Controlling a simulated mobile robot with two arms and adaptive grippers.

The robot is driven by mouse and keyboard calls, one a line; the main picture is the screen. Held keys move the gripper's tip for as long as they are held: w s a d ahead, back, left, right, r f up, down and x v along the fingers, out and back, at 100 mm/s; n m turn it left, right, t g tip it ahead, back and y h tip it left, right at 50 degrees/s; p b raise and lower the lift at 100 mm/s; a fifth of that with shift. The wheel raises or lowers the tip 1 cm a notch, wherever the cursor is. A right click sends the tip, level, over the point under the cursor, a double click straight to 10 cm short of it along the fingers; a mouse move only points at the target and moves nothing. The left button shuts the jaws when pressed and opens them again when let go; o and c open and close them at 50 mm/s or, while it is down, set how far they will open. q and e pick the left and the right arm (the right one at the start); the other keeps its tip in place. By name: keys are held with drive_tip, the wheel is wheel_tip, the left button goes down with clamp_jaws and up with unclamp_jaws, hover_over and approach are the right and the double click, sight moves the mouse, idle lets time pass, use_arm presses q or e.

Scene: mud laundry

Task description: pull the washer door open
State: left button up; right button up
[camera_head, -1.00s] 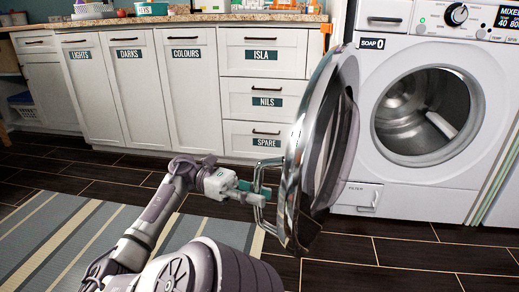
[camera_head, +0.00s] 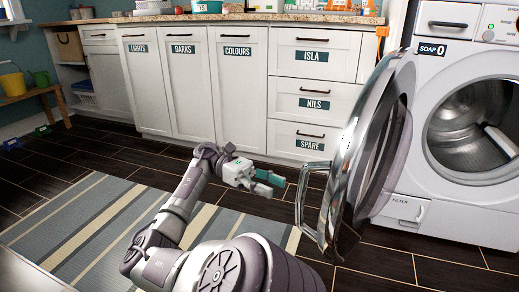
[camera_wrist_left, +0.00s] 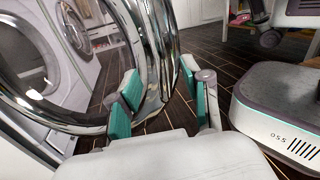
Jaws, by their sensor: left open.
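The washer (camera_head: 425,150) stands at the right with its round door (camera_head: 365,150) swung wide open toward me. The drum opening (camera_head: 470,130) shows clear of the door. The door's chrome handle (camera_head: 305,195) sticks out from the left side of its rim. My left gripper (camera_head: 275,185) is open and empty, just left of the handle and apart from it. In the left wrist view, the teal finger pads of the left gripper (camera_wrist_left: 160,98) stand spread, with the door's chrome rim (camera_wrist_left: 150,50) beyond them. My right gripper is not in view.
White cabinets (camera_head: 240,85) with labelled doors and drawers line the back under a counter. A striped rug (camera_head: 90,230) lies on the dark tiled floor. A wooden bench (camera_head: 35,95) with buckets stands at the far left.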

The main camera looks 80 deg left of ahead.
use_arm(q)
drive_tip(key=shift+v, duration=1.95)
drive_tip(key=shift+w, duration=0.1)
